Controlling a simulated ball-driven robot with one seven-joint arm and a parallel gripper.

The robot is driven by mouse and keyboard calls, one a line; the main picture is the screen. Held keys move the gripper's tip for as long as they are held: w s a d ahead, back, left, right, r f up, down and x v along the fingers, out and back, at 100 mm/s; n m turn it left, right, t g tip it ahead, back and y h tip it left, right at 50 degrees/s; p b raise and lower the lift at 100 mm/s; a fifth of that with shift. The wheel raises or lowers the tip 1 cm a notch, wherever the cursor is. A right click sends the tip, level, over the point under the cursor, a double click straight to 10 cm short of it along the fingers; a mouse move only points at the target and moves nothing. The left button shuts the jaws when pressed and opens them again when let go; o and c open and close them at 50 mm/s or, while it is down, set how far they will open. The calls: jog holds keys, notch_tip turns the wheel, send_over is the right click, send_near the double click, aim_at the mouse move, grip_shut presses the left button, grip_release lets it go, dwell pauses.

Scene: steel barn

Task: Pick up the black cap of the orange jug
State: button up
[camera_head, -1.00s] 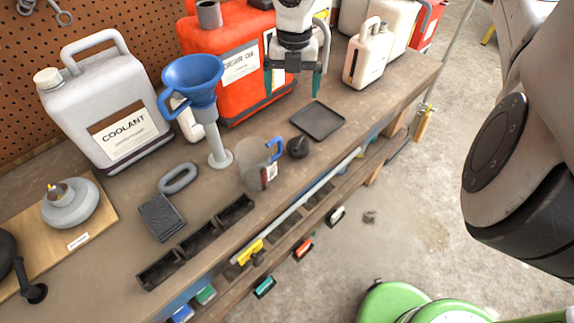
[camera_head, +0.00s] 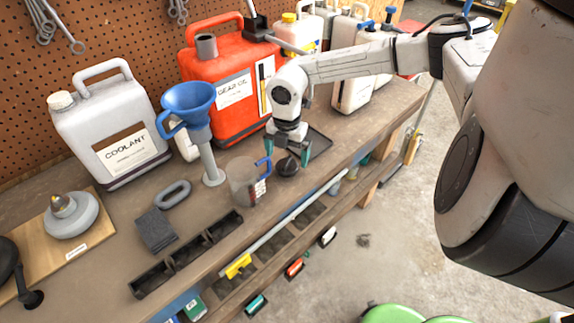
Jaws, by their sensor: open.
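The orange jug (camera_head: 222,66), labelled gear oil, stands upright at the back of the bench, its short grey neck open at the top. A small black cap (camera_head: 287,166) with a stub on top lies on the bench in front of the jug, right of the clear measuring cup (camera_head: 243,183). My gripper (camera_head: 288,156) points down with its green-tipped fingers open. The fingers are low, on either side of the cap as seen here. I cannot tell whether they touch it.
The cup's blue handle is close on the left. A blue funnel (camera_head: 188,97) on a stand and a grey coolant jug (camera_head: 110,130) stand further left. The bench's front edge is near.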

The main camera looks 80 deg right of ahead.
aim_at(287, 161)
jog(key=shift+a+f, duration=0.15)
jog(key=shift+f, duration=1.55)
jog(key=c, duration=1.1)
jog(key=shift+c, duration=0.2)
